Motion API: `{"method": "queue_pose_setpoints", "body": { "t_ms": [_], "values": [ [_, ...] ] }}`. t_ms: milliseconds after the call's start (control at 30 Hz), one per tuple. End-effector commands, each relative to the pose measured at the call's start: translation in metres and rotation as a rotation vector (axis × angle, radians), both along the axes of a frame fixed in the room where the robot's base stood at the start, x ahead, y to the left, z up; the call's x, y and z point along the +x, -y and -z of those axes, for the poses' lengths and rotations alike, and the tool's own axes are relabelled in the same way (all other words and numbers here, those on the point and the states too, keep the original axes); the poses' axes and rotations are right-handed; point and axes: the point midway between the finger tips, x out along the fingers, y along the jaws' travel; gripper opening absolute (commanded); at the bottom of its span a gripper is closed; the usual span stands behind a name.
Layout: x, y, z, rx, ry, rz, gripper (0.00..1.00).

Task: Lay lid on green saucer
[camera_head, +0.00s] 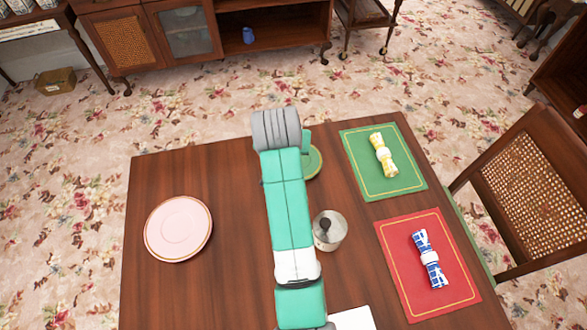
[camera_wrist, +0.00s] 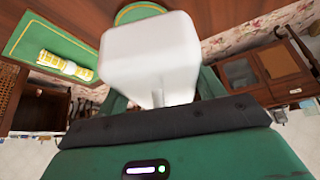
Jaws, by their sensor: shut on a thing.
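A white, rounded, square-edged lid (camera_wrist: 150,55) fills the middle of the wrist view, with a narrow stem running down between the fingers. My gripper (camera_wrist: 158,100) is shut on that stem. In the head view my own arm hides the gripper and lid. The green saucer (camera_head: 315,163) with a gold rim lies near the table's far edge, partly hidden by my arm. The height of the lid above the table cannot be told.
A pink plate (camera_head: 178,228) lies on the left of the wooden table (camera_head: 150,290). Green (camera_head: 400,185) and red (camera_head: 405,275) mats with rolled napkins lie at the right, beside a chair (camera_head: 530,185).

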Motion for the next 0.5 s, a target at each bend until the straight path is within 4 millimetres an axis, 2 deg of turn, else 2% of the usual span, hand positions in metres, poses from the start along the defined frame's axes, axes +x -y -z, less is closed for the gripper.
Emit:
{"method": "queue_pose_setpoints", "body": {
  "t_ms": [33, 133, 300, 500],
  "values": [
    [0.015, 0.009, 0.026, -0.008, 0.003, 0.018, 0.40],
    [0.034, 0.023, 0.039, -0.013, 0.001, 0.054, 0.40],
    [0.050, 0.039, 0.045, -0.016, -0.001, 0.092, 0.40],
    [0.052, 0.042, 0.046, -0.016, -0.003, 0.098, 0.40]
  ]
}}
